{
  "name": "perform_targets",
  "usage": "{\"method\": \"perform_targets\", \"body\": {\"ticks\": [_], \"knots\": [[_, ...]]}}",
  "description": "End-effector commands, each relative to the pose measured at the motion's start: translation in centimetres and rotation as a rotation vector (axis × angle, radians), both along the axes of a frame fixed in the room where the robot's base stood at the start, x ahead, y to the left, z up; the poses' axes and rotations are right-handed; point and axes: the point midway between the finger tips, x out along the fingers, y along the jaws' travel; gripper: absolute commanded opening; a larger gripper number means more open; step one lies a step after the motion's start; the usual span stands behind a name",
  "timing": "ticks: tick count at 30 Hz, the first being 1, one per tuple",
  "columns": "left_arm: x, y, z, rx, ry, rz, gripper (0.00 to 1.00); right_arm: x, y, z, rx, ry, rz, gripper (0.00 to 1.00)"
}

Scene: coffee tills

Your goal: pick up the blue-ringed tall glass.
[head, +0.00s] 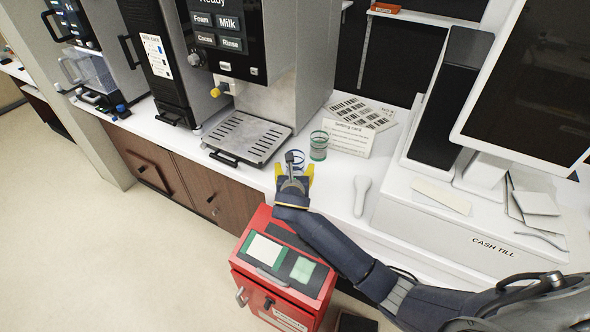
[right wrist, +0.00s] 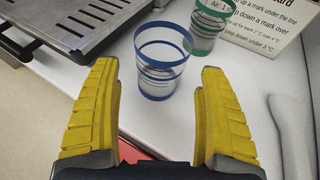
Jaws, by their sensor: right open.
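The blue-ringed tall glass (right wrist: 160,62) stands upright on the white counter, clear with a blue rim and a blue base ring. In the head view it shows partly behind my right gripper, its blue rim (head: 297,155) just beyond the fingers. My right gripper (head: 293,172) is open and empty. In the right wrist view its yellow fingers (right wrist: 156,115) are spread, with the glass ahead of and between them, apart from both. My left gripper is in neither view.
A green-ringed glass (head: 319,146) stands close behind, to the right. A coffee machine drip tray (head: 247,138) lies to the left. A printed card (head: 347,139) stands behind, and a white handheld object (head: 361,195) lies to the right. A red bin (head: 283,270) stands below the counter edge.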

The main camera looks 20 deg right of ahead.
Motion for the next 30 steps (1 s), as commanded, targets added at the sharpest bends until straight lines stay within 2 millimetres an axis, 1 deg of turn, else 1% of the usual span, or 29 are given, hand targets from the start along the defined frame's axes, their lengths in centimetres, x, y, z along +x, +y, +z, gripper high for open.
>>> {"method": "perform_targets", "body": {"ticks": [2, 9, 13, 18, 25, 30], "knots": [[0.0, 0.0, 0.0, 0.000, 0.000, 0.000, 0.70, 0.4, -0.1, -0.1, -0.001, -0.001, -0.001, 0.77], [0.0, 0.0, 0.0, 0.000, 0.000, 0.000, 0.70, 2.8, -1.1, -1.3, -0.003, 0.000, -0.001, 0.77], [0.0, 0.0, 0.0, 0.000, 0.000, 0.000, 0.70, 3.9, -1.4, -1.8, -0.002, 0.000, 0.000, 0.77], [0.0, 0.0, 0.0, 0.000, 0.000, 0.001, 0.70, 4.5, -1.6, -2.0, -0.001, -0.001, 0.000, 0.77], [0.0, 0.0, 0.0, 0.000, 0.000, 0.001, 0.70, 4.5, -1.6, -2.1, 0.000, -0.001, 0.000, 0.78], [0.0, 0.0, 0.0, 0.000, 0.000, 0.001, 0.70, 4.5, -1.6, -2.1, 0.000, 0.000, 0.000, 0.58]]}}
